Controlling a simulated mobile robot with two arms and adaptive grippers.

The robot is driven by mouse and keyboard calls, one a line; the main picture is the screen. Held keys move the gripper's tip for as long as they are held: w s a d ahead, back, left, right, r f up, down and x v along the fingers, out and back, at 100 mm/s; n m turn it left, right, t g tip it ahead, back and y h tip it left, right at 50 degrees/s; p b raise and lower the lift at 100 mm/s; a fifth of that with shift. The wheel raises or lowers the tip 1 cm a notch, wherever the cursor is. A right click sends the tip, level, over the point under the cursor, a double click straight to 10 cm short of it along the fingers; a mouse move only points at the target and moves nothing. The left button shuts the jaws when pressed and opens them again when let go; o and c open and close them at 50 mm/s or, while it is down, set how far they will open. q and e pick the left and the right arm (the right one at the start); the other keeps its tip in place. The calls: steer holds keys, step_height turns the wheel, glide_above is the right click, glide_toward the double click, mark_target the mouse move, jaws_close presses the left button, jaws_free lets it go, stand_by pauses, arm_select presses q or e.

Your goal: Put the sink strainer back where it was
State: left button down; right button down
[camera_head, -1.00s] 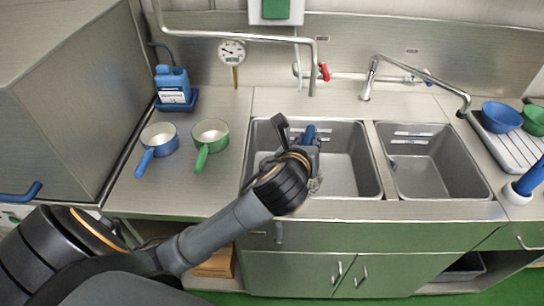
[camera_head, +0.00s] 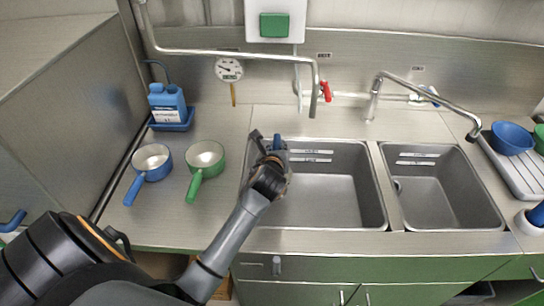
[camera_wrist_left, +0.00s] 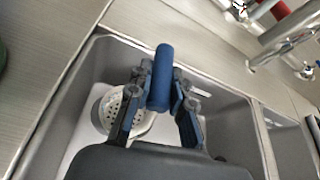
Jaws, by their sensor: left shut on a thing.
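My left gripper (camera_head: 274,152) is shut on the blue handle of the sink strainer (camera_head: 279,142), over the back left corner of the left sink basin (camera_head: 330,200). In the left wrist view the blue handle (camera_wrist_left: 162,78) stands up between the two fingers (camera_wrist_left: 160,95). A pale perforated round part (camera_wrist_left: 112,108) shows below and left of the fingers, near the basin's left end. The fingers hide how it joins the handle and whether it touches the basin floor. My right gripper is out of view.
A green pan (camera_head: 206,158) and a blue pan (camera_head: 152,160) stand on the counter to the left. A blue bottle (camera_head: 168,100) stands behind them. A pipe (camera_head: 230,54) and a faucet (camera_head: 425,85) overhang the back. The right basin (camera_head: 440,190) is empty.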

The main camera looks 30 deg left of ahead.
arm_select(q)
step_height(320, 180, down, 6)
steer(key=w+a, duration=0.1)
steer(key=a, duration=0.1)
steer(key=shift+a, duration=0.15)
steer(key=shift+f, duration=0.1)
steer(key=c, duration=1.2)
jaws_free()
steer(key=shift+f, duration=0.1)
steer(key=v, duration=1.2)
steer(key=shift+r, duration=0.25)
